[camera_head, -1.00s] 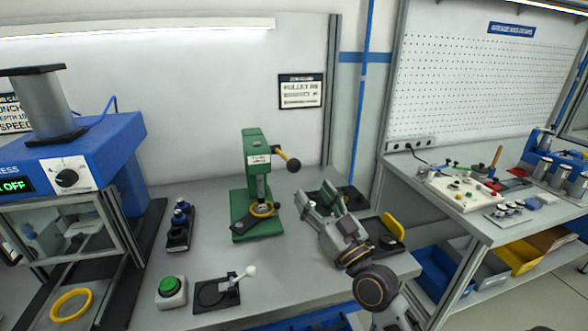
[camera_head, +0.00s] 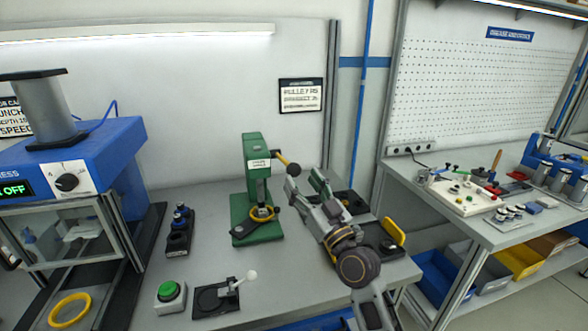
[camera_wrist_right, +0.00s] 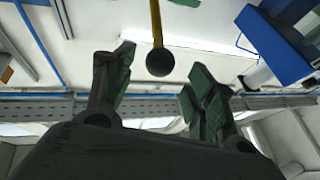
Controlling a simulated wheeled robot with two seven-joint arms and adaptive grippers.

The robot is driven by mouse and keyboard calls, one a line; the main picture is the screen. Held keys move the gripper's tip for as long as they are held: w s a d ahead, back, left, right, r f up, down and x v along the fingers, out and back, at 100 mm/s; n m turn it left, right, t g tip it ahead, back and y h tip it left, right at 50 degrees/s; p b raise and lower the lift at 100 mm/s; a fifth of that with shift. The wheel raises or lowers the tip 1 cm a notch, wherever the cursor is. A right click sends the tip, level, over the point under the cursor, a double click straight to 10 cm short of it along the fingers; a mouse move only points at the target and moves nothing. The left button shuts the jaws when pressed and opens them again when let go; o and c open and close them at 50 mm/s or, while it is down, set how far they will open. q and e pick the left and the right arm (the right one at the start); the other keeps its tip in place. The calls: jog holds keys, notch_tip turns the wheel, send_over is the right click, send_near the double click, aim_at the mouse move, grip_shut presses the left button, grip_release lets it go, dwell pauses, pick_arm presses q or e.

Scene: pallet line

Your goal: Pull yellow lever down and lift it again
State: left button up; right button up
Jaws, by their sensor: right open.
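The yellow lever (camera_head: 281,160) sticks out to the right from the top of the green press (camera_head: 252,155), slanting down to a black ball knob. In the right wrist view the lever (camera_wrist_right: 156,25) ends in the ball knob (camera_wrist_right: 160,62), which lies between the finger ends as seen from there. My right gripper (camera_head: 306,180) is open, just below and right of the knob. Its fingers (camera_wrist_right: 161,72) are spread and show no grip on the lever. The exact gap to the knob cannot be told. My left gripper is not in view.
A yellow ring (camera_head: 263,213) sits at the press base. A green button (camera_head: 171,293) and a white-knobbed lever box (camera_head: 220,297) stand at the front. A blue press machine (camera_head: 85,155) stands left. A dark tray with a yellow part (camera_head: 395,232) lies right of my arm.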

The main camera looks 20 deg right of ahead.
aim_at(298, 175)
jog(key=shift+w+r, duration=0.3)
jog(key=shift+w, duration=0.25)
jog(key=shift+w+r, duration=0.1)
jog(key=shift+w, duration=0.2)
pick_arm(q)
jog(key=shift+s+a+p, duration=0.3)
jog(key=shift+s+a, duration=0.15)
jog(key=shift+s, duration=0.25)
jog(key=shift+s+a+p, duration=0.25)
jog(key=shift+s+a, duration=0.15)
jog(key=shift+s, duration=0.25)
pick_arm(e)
jog(key=shift+x, duration=1.7)
jog(key=shift+a, duration=0.1)
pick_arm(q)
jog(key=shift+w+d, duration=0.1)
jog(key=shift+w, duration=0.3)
pick_arm(e)
grip_shut()
